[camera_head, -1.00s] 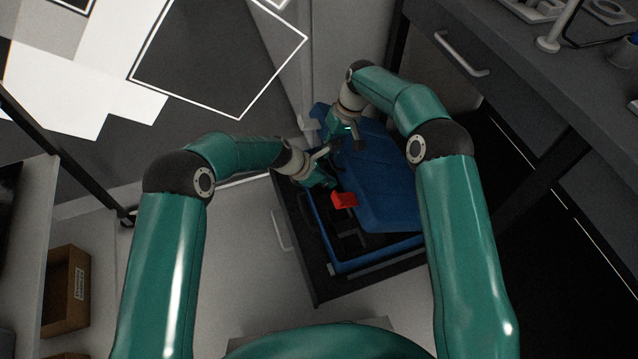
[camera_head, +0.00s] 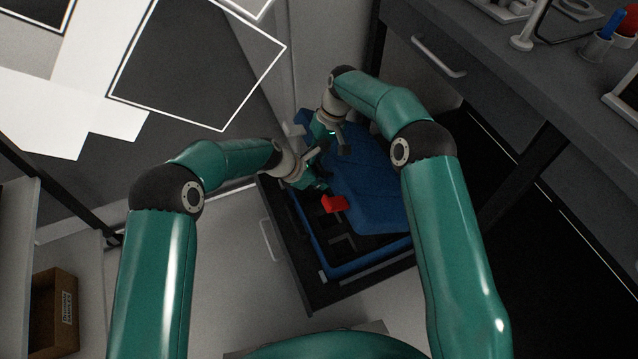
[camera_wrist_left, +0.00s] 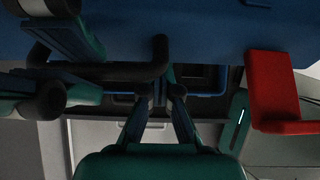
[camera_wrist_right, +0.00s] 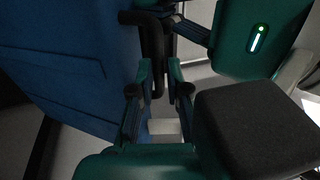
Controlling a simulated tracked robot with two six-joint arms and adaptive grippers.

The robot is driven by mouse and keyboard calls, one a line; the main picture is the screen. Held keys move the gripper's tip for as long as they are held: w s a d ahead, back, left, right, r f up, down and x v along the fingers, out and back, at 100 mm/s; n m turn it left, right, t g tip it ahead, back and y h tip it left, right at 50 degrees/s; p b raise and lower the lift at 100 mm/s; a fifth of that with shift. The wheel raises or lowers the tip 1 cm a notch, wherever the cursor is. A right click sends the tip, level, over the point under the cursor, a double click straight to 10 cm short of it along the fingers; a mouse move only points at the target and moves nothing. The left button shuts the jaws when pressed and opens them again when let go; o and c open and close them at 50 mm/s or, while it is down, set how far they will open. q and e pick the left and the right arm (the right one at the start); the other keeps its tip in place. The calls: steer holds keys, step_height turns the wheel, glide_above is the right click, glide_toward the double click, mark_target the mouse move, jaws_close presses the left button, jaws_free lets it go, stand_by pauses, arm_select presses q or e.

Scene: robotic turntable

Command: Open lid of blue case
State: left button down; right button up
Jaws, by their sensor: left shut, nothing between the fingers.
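The blue case (camera_head: 322,262) sits in an open dark drawer. Its blue lid (camera_head: 372,195) is tilted up, and the black interior shows along the near left side. A red latch (camera_head: 334,204) is at the lid's edge; it also shows in the left wrist view (camera_wrist_left: 272,92). My left gripper (camera_head: 324,170) is shut and empty beside the lid edge, close to the black handle (camera_wrist_left: 120,71). My right gripper (camera_head: 342,142) is at the handle's far end. In the right wrist view the handle (camera_wrist_right: 153,45) passes between its fingers (camera_wrist_right: 160,75); whether they grip it is unclear.
The drawer (camera_head: 313,293) has a pale handle (camera_head: 268,240) on its front. A dark desk (camera_head: 490,95) with items on top stands at the right. A brown box (camera_head: 55,312) is on a shelf at the lower left. Pale floor lies left of the drawer.

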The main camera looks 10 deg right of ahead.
steer(key=o, duration=0.4)
steer(key=shift+s+a+f, duration=0.25)
steer(key=shift+a, duration=0.2)
steer(key=shift+d+r, duration=0.15)
steer(key=shift+d, duration=0.05)
